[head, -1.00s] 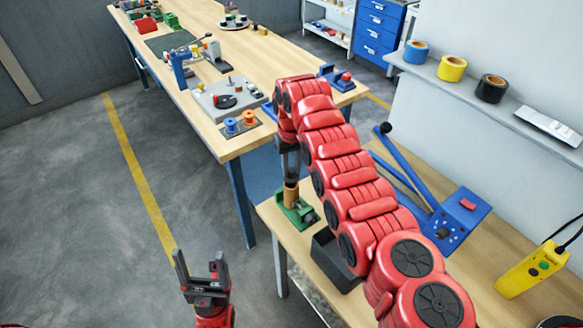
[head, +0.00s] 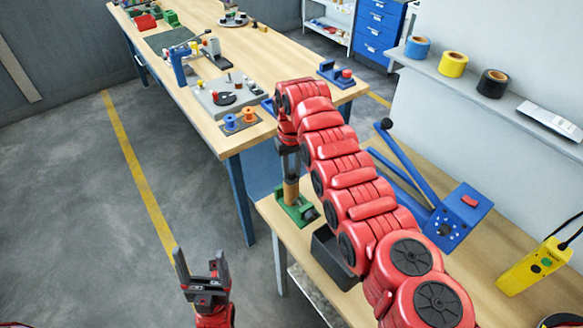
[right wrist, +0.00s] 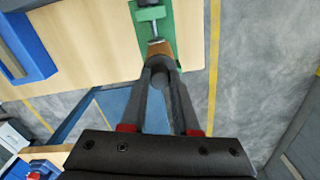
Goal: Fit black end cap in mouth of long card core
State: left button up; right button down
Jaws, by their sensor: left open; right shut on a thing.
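The long card core (head: 291,190) is a brown tube standing upright in a green clamp (head: 297,209) at the near bench's left end. In the right wrist view the core (right wrist: 160,47) shows just beyond my fingertips, in front of the green clamp (right wrist: 152,15). My right gripper (head: 291,175) points down at the core's top and is shut on a small dark thing. It looks like the black end cap (right wrist: 158,66), mostly hidden by the fingers. I cannot tell whether the cap is inside the mouth. My left gripper (head: 205,268) is open and empty, left of the bench.
A dark open bin (head: 331,258) stands just in front of the clamp. A blue lever tool (head: 462,215) and a yellow control box (head: 533,264) are further right. A long bench (head: 235,65) with fixtures stands behind. Tape rolls sit on the wall shelf (head: 475,85).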

jog(key=shift+f, duration=0.3)
jog(key=c, duration=0.6)
grip_release()
jog(key=shift+r+b, duration=0.3)
jog(key=shift+b, duration=0.05)
notch_tip(320, 180, up, 8)
jog(key=shift+f+b, duration=0.1)
jog(key=shift+b, duration=0.95)
notch_tip(320, 180, up, 8)
jog(key=p, duration=0.8)
send_over(291, 172)
jog(key=shift+w+r+p, duration=0.15)
jog(key=shift+r+p, duration=0.3)
jog(key=shift+r, duration=0.05)
